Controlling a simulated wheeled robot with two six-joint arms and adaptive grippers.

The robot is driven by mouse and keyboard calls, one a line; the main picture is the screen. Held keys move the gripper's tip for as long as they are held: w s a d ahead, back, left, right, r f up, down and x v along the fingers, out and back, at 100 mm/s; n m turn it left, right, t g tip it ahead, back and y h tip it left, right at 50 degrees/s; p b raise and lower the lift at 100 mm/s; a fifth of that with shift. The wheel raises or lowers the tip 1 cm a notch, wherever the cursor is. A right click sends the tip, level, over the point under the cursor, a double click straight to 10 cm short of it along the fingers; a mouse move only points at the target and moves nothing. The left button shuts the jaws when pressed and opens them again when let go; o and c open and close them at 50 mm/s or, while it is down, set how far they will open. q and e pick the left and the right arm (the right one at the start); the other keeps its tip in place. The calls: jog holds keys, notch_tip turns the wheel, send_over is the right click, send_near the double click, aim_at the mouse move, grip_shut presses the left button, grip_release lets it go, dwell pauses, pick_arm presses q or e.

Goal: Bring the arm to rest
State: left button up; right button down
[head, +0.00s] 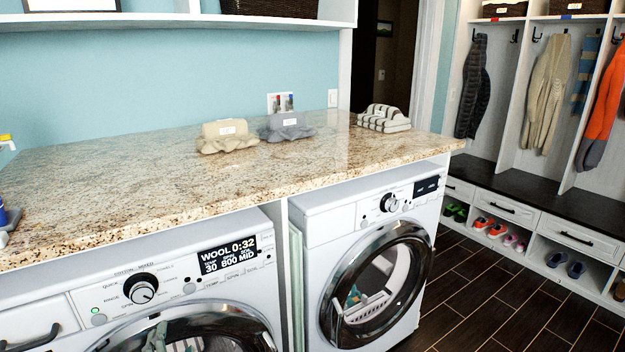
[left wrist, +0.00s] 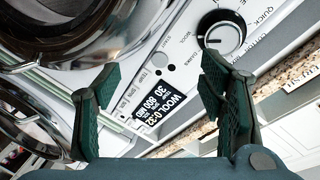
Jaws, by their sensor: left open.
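My left gripper (left wrist: 158,88) shows in the left wrist view, with its two dark green fingers well apart and nothing between them. Behind the fingers is the front washer's panel, with its display (left wrist: 164,98) and round dial (left wrist: 221,31) appearing turned around. I cannot make out either gripper in the head view. My right gripper is in neither view.
The front washer (head: 262,220) and a second machine (head: 318,232) stand under a granite counter (head: 110,185). On the counter are a beige cloth bundle (head: 225,142), a grey one (head: 285,133) and striped towels (head: 384,124). Open dark floor (head: 490,290) lies right.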

pick_arm(q)
jog(key=s+d+f+n+g+h, duration=0.1)
jog(key=s+d+f+g+h, duration=0.15)
jog(key=f, duration=0.65)
jog(key=s+d+f+g+h, duration=0.1)
jog(key=s+f, duration=0.2)
jog(key=f, duration=0.6)
jog(key=s+d+f+n+g+h, duration=0.1)
jog(key=s+f+g+h, duration=0.15)
jog(key=f, duration=0.65)
jog(key=s+f+n+g, duration=0.1)
jog(key=s+f, duration=0.4)
jog(key=s, duration=0.6)
jog(key=s+f+n+g+p, duration=0.1)
jog(key=s+f+g, duration=0.2)
jog(key=s, duration=0.9)
jog(key=s+f+n+g, duration=0.1)
jog(key=s+f+g, duration=0.2)
jog(key=s+f, duration=0.5)
jog(key=s+d, duration=0.1)
jog(key=s, duration=0.3)
jog(key=shift+s+f+h, duration=0.15)
jog(key=shift+h, duration=0.15)
